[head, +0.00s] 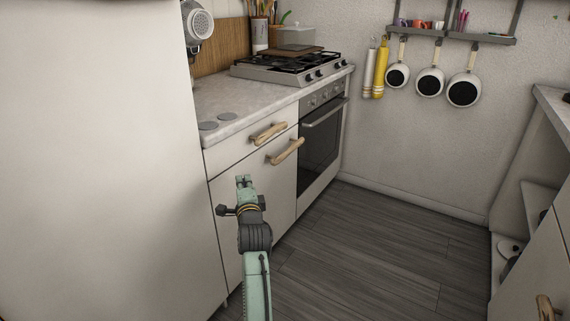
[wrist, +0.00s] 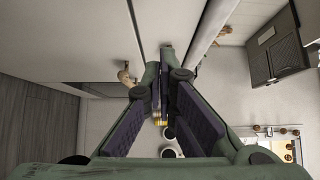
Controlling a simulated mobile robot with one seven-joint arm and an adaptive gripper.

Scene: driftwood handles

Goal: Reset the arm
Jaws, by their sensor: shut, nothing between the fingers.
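My arm rises from the bottom of the head view, pale green with dark joints. My gripper (head: 243,180) is at its top end, in front of the white cabinet door below the counter. In the wrist view the fingers of my gripper (wrist: 160,78) come together at their tips. They are shut with nothing between them. A driftwood drawer handle (head: 268,132) and a driftwood door handle (head: 286,151) are above and to the right of the gripper in the head view. I cannot tell how far the gripper is from the cabinet.
A tall white panel (head: 95,160) fills the left. The oven (head: 320,140) stands right of the cabinet, below the hob (head: 290,66). Grey plank floor (head: 370,250) is clear in the middle. Another cabinet with a driftwood handle (head: 544,308) is at the lower right.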

